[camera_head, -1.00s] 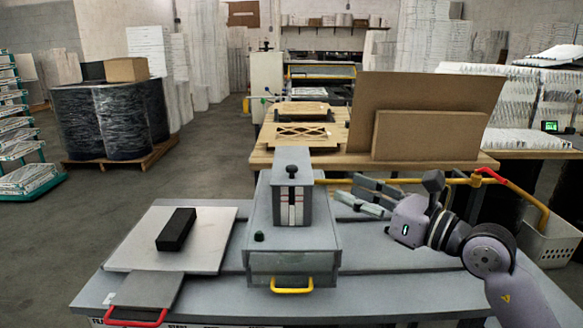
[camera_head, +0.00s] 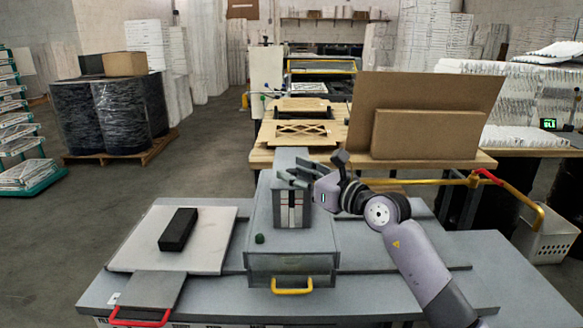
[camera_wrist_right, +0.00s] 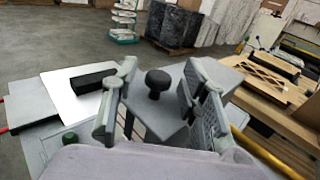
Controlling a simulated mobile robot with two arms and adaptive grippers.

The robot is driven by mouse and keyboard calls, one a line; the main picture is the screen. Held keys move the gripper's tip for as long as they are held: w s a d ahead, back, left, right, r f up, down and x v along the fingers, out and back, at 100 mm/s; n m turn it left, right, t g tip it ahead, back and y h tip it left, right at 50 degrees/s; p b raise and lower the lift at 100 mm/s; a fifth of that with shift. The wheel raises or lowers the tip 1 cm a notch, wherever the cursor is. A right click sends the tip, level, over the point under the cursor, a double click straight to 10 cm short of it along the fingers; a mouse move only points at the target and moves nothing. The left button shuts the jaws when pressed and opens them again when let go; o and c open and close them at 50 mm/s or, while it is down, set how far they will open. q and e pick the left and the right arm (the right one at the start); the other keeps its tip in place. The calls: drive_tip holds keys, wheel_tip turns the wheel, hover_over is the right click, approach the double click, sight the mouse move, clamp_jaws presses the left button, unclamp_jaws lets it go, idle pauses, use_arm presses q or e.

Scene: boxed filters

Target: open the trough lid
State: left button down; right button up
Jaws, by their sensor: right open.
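The grey trough (camera_head: 293,208) stands upright on the machine, with a vertical slot window in its front. Its lid is the flat grey top, which shows in the right wrist view (camera_wrist_right: 180,122) with a black round knob (camera_wrist_right: 158,82) on it. My right gripper (camera_head: 292,176) is at the top of the trough in the head view, where its fingers hide the knob. In the right wrist view the right gripper (camera_wrist_right: 155,108) is open, with the knob seen between its two fingers and apart from both. The lid looks shut. My left gripper is not in view.
Below the trough is a clear-fronted box with a yellow handle (camera_head: 292,286). A black block (camera_head: 178,229) lies on a pale plate (camera_head: 130,255) to the left, with a red handle (camera_head: 140,318) in front. A yellow rail (camera_head: 420,181) and cardboard sheets (camera_head: 430,100) stand behind my right arm.

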drive_tip(key=shift+w+a, duration=0.5)
drive_tip(key=shift+a, duration=0.05)
clamp_jaws()
idle(0.6)
